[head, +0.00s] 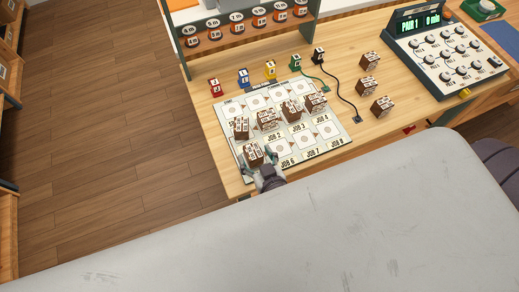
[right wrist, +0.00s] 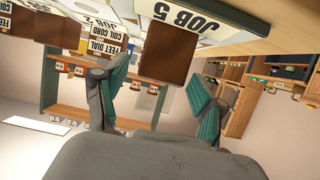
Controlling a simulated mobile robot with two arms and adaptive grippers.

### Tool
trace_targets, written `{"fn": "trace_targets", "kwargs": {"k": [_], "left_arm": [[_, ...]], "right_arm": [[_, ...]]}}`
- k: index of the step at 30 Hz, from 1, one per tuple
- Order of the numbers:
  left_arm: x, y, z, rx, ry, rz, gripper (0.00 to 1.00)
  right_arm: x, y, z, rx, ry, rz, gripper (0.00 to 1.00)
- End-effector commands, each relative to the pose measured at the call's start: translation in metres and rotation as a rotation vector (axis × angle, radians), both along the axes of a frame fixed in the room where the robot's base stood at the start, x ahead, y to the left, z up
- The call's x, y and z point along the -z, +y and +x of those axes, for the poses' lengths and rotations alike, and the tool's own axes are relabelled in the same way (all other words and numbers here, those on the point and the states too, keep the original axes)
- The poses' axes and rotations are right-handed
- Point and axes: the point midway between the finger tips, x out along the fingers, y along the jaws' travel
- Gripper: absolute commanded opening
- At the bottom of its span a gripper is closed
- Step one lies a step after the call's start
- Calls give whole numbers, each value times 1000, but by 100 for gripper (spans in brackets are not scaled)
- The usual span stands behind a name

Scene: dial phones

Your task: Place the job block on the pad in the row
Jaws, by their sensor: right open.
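A brown job block (head: 253,154) with white labels stands at the left end of the front row on the job board (head: 300,153). It also shows in the right wrist view (right wrist: 168,50), beside the JOB 5 label (right wrist: 188,18). My right gripper (head: 262,163) is open, with its fingers on either side of this block. In the right wrist view (right wrist: 160,72) the left finger is close to the block and a gap shows at the right finger. Several similar blocks (head: 291,110) stand in the row behind. My left gripper is not in view.
Front pads JOB 6 (head: 286,162), JOB 7 and JOB 8 look free. Three more brown blocks (head: 369,86) stand right of the board. Coloured plug blocks (head: 270,70) line its back, two with cords. A dial console (head: 443,55) stands at right.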

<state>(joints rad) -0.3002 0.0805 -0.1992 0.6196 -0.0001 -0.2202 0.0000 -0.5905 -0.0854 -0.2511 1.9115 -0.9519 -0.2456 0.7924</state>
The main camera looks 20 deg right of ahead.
Motion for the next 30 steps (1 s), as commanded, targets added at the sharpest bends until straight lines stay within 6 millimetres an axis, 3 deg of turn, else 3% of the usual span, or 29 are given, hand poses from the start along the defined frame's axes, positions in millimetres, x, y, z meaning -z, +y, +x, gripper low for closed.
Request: {"fn": "trace_targets", "kwargs": {"k": [5,12,18,30], "left_arm": [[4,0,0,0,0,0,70],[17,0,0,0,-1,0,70],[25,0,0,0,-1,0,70],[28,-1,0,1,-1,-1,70]], "right_arm": [[-6,0,-19,0,3,1,70],[-25,-2,-66,3,5,2,70],[-38,-3,-95,3,3,1,70],[-49,-4,-111,1,-2,-1,70]]}}
